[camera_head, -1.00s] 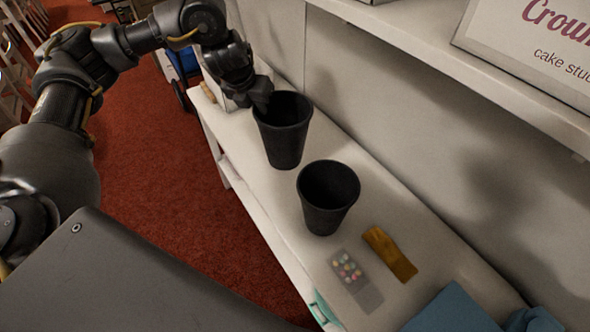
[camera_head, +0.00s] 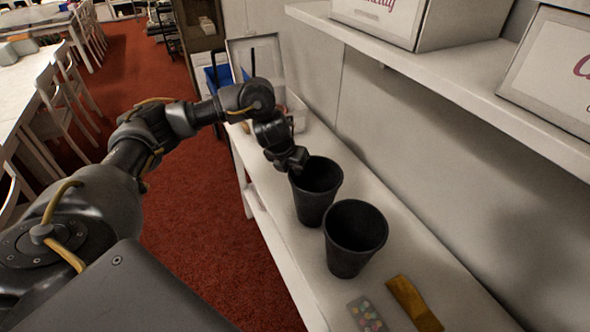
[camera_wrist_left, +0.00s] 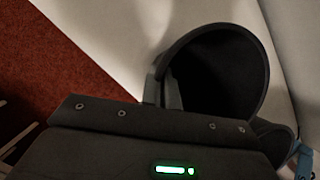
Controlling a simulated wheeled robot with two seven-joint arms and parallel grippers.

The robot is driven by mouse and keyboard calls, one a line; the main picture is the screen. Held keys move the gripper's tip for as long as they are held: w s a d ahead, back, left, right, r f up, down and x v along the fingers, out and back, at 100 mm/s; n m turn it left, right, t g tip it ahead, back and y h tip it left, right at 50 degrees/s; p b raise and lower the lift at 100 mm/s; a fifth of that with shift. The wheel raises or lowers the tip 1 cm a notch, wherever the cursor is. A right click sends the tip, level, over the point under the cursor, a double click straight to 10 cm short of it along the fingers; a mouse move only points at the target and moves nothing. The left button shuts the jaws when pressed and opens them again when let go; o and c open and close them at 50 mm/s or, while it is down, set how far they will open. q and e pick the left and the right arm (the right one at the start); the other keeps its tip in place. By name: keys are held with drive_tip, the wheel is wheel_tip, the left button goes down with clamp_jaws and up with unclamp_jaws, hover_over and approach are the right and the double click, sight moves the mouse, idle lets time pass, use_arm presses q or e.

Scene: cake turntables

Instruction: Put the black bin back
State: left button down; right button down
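Two black bins stand upright on the long white counter (camera_head: 283,238). The far black bin (camera_head: 312,200) has my left gripper (camera_head: 296,163) at its left rim. In the left wrist view, the fingers (camera_wrist_left: 161,92) sit close together on the rim, one on each side of the wall of the far bin (camera_wrist_left: 222,80). The near black bin (camera_head: 350,255) stands just in front and to the right; part of it shows in the left wrist view (camera_wrist_left: 277,138). I cannot tell whether the two bins touch. My right gripper is not in view.
A sprinkle-like packet (camera_head: 366,314) and a brown-gold strip (camera_head: 413,303) lie nearer on the counter. A shelf (camera_head: 450,82) with boxes overhangs the right side. A pale open box (camera_head: 293,112) stands at the counter's far end. Red carpet lies left.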

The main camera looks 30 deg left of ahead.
use_arm(q)
drive_tip(key=shift+s, duration=0.1)
drive_tip(key=shift+f, duration=0.1)
drive_tip(key=c, duration=1.7)
unclamp_jaws()
drive_tip(key=shift+r, duration=0.5)
drive_tip(key=p+v, duration=0.1)
drive_tip(key=v, duration=1)
drive_tip(key=shift+s+r+p, duration=0.15)
drive_tip(key=shift+p, duration=0.25)
